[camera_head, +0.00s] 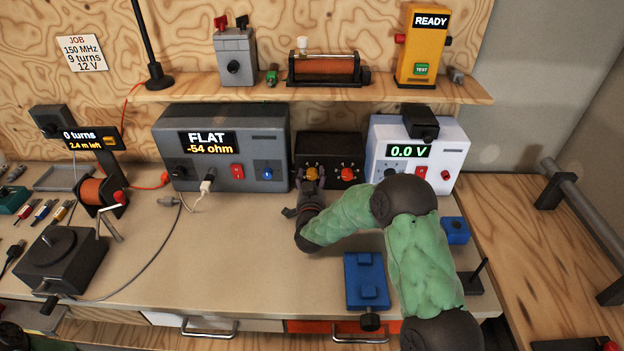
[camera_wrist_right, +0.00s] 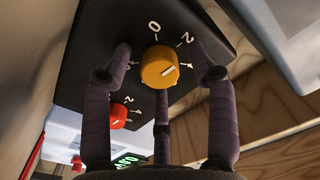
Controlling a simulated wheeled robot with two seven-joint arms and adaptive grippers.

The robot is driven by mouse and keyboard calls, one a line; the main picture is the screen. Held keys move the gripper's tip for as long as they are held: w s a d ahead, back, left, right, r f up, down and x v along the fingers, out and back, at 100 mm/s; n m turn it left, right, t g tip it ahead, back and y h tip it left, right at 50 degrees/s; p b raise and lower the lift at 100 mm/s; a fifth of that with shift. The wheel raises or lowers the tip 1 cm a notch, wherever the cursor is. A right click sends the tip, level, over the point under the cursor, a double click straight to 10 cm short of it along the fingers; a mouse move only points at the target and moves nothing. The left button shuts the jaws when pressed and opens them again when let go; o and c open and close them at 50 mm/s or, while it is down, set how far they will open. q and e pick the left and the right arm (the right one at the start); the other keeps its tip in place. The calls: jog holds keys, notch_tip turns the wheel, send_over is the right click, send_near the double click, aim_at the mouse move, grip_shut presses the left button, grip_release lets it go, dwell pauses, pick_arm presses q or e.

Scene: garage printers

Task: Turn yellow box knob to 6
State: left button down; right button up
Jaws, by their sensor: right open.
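The yellow knob (camera_head: 312,173) is on the front of a black box (camera_head: 330,148), left of a red knob (camera_head: 347,174). In the right wrist view the yellow knob (camera_wrist_right: 159,67) has a pale pointer line aimed right, toward a partly hidden label; a 0 and a 2 show nearby. The red knob (camera_wrist_right: 118,115) is below left there. My right gripper (camera_head: 307,190) is at the yellow knob. Its three fingers (camera_wrist_right: 163,75) are spread around the knob, open; contact is not clear. My left gripper is not in view. A yellow box (camera_head: 422,50) reading READY stands on the shelf.
A grey meter (camera_head: 265,140) reading FLAT, -54 ohm, stands left of the black box. A white supply (camera_head: 455,150) reading 0.0 V stands right. A blue box (camera_head: 366,280) lies nearer the front edge. The middle of the bench (camera_head: 235,260) is clear.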

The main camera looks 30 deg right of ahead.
jog(key=c, duration=1.1)
jog(key=shift+c, duration=0.2)
